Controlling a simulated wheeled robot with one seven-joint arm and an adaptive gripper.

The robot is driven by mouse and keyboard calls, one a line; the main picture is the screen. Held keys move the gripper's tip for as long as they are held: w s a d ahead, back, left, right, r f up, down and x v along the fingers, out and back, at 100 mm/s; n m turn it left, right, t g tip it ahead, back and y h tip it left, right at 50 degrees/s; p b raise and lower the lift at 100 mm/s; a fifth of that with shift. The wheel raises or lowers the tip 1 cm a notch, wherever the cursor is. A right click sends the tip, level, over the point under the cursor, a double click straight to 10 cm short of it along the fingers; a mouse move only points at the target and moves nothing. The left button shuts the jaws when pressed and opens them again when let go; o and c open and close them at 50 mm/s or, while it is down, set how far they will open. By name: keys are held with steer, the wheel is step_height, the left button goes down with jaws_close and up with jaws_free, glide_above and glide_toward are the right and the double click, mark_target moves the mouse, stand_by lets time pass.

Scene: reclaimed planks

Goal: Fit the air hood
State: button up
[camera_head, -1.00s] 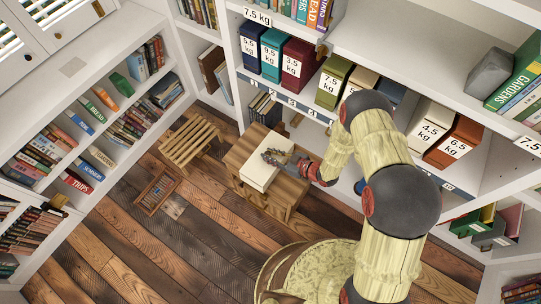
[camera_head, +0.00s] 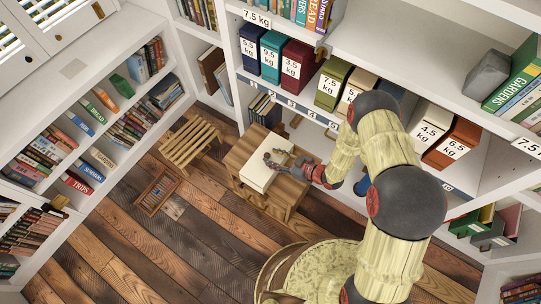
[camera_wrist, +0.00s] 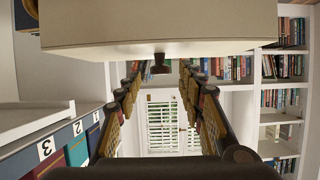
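A cream block (camera_head: 256,178) with a flat top lies on a small wooden table (camera_head: 238,161) in the head view. No other part stands out as the air hood; I cannot tell if this is it. My gripper (camera_head: 275,157) is over the block's top, fingers spread. In the wrist view the block (camera_wrist: 160,22) fills the top edge, and a small dark knob (camera_wrist: 160,62) juts from its face. The fingers of my gripper (camera_wrist: 158,80) stand apart on either side of the knob, with clear space between. I cannot see contact with it.
A slatted wooden stool (camera_head: 190,143) and a small wooden frame (camera_head: 157,192) are on the plank floor at left. The white shelf behind holds weight-labelled boxes, such as a maroon box (camera_head: 297,67), close to the table. Floor (camera_head: 190,245) in front is clear.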

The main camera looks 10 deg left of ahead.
steer(key=p+v, duration=0.2)
steer(key=v, duration=0.8)
